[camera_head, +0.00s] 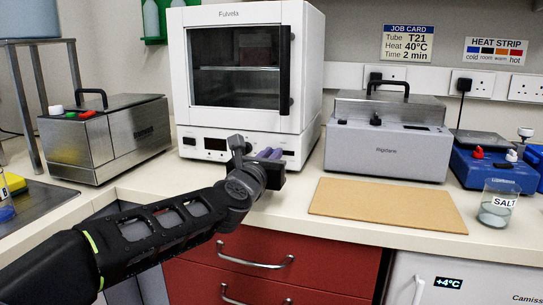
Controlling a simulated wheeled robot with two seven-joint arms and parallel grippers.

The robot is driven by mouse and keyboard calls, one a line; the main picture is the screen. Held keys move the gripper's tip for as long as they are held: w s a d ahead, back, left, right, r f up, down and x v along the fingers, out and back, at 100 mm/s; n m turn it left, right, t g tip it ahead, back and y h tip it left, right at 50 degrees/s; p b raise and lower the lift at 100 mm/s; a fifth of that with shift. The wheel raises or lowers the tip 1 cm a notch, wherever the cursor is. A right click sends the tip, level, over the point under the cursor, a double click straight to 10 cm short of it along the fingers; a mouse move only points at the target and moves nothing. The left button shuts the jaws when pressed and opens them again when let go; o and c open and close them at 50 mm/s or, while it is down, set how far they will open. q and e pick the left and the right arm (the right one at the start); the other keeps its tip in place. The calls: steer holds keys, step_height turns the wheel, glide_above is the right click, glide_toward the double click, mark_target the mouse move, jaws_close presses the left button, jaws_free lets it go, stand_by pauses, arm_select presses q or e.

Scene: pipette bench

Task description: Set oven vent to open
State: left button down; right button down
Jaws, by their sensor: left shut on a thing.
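The white oven (310,75) labelled Fulvela stands at the back centre, its glass door closed with a dark vertical handle at the right. Its lower front panel (187,143) has a dark display at the left and a small dark slot at the right. My left gripper (270,154) is at the right half of this panel, its purplish fingertips against or very near it. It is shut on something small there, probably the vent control. The gripper hides that control, so its setting cannot be seen. My right gripper is out of view.
A steel bath (105,140) stands left of the oven and a grey lidded unit (387,150) right of it. A tan board (388,204) lies in front of that unit.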

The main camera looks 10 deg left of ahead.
mark_target(293, 152)
arm_select(q)
steer(key=shift+s+d+p, duration=0.15)
steer(key=shift+d+p, duration=0.15)
steer(key=shift+d, duration=1.65)
steer(key=c, duration=1.4)
jaws_free()
steer(key=shift+c, duration=0.2)
steer(key=s, duration=0.7)
steer(key=shift+s+a, duration=0.2)
steer(key=shift+s, duration=0.2)
